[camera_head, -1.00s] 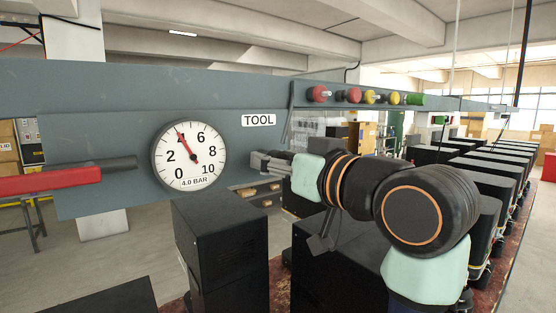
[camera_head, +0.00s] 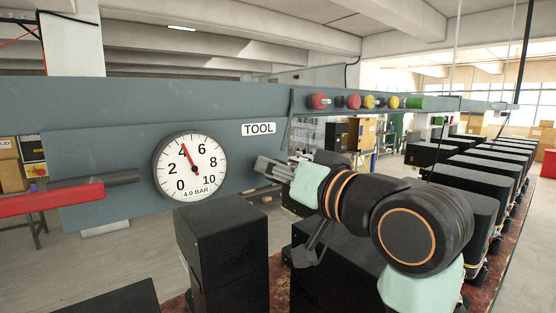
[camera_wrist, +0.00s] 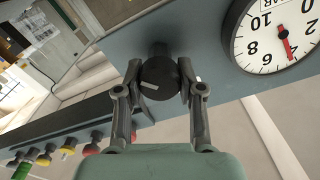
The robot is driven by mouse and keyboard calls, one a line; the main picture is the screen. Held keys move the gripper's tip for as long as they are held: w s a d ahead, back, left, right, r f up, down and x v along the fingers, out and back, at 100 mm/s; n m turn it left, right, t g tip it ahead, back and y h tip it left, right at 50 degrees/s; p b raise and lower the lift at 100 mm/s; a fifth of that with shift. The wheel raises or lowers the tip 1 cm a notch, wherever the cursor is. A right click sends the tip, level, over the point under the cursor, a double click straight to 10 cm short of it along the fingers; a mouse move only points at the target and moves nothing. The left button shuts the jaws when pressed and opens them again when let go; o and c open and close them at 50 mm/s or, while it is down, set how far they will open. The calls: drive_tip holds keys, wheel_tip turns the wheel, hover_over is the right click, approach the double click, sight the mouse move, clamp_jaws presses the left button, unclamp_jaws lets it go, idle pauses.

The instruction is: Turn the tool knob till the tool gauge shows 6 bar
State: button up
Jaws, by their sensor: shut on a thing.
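The tool gauge (camera_head: 190,168) is a round white dial on the grey-blue beam, left of the TOOL label (camera_head: 258,129). Its red needle points at 4 and its readout says 4.0 BAR. The gauge also shows, upside down, at the upper right of the wrist view (camera_wrist: 277,35). The dark round tool knob (camera_wrist: 158,79), with a white mark on its face, sits between my two fingers in the wrist view. My gripper (camera_wrist: 160,76) is shut on it. In the head view my gripper (camera_head: 268,168) meets the beam right of the gauge and hides the knob.
A red-handled bar (camera_head: 52,199) lies left of the gauge. Red, yellow and green knobs (camera_head: 368,102) line the beam above my arm. A black box-shaped machine (camera_head: 222,235) stands below the gauge, with a row of dark machines (camera_head: 490,166) at right.

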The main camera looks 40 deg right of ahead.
drive_tip(key=m+p, duration=0.4)
drive_tip(key=m, duration=0.1)
drive_tip(key=shift+r, duration=0.15)
drive_tip(key=shift+m+p, duration=1.2)
drive_tip(key=shift+m, duration=0.2)
drive_tip(key=shift+d+f, duration=0.1)
drive_tip(key=shift+f, duration=0.15)
drive_tip(key=o, duration=1.2)
drive_tip(key=shift+c, duration=0.2)
drive_tip(key=s+a, duration=0.2)
drive_tip(key=s, duration=1)
